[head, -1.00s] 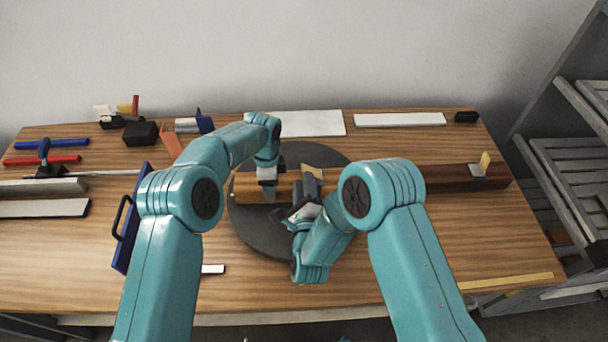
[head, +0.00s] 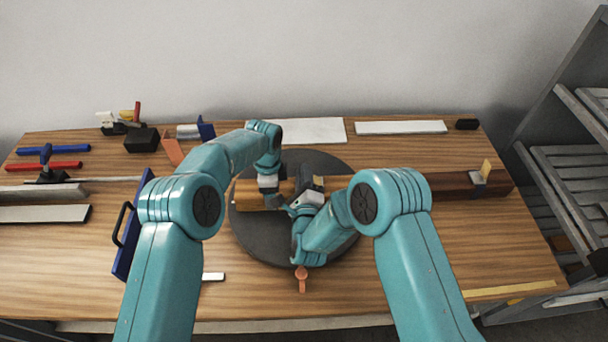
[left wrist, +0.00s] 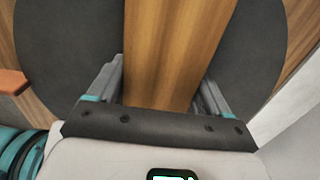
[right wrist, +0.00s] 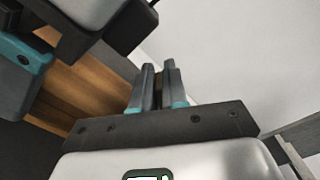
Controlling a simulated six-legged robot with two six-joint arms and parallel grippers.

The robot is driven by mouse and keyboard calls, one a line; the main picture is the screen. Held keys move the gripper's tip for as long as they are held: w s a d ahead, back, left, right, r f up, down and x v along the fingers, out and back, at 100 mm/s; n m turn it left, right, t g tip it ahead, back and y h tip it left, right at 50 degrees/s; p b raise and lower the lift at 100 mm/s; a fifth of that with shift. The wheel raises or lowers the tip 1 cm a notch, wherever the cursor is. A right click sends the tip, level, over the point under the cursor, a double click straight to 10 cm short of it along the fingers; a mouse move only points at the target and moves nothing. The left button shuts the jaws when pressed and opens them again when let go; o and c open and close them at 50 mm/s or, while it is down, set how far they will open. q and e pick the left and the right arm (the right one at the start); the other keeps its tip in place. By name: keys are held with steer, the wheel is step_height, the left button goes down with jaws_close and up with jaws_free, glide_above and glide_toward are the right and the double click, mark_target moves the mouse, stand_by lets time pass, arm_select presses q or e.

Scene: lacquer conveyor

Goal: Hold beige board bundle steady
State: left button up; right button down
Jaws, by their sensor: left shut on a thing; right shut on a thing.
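The board bundle (head: 255,193), orange-brown in the picture, lies across a dark round disc (head: 250,228). My left gripper (head: 269,196) is shut across it from above. In the left wrist view, the bundle (left wrist: 175,45) fills the space between the two fingers. My right gripper (head: 303,192) is beside the left one, at the bundle's right part. In the right wrist view, its fingers (right wrist: 158,80) are nearly together on a thin brownish thing, mostly hidden. A small yellow piece (head: 318,183) shows by the right gripper. I cannot tell whether it is held.
A dark brown beam (head: 450,186) with a yellow-handled clamp (head: 483,172) lies to the right. An orange tool (head: 302,278) lies near the disc's front edge. White panels (head: 400,127) lie at the back. The front right table is mostly clear.

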steer(key=shift+a+f+n, duration=0.15)
steer(key=shift+f+n, duration=0.15)
steer(key=shift+n, duration=0.2)
steer(key=c, duration=1.2)
jaws_free()
steer(key=shift+c, duration=0.2)
steer(key=s, duration=0.7)
steer(key=shift+s, duration=0.3)
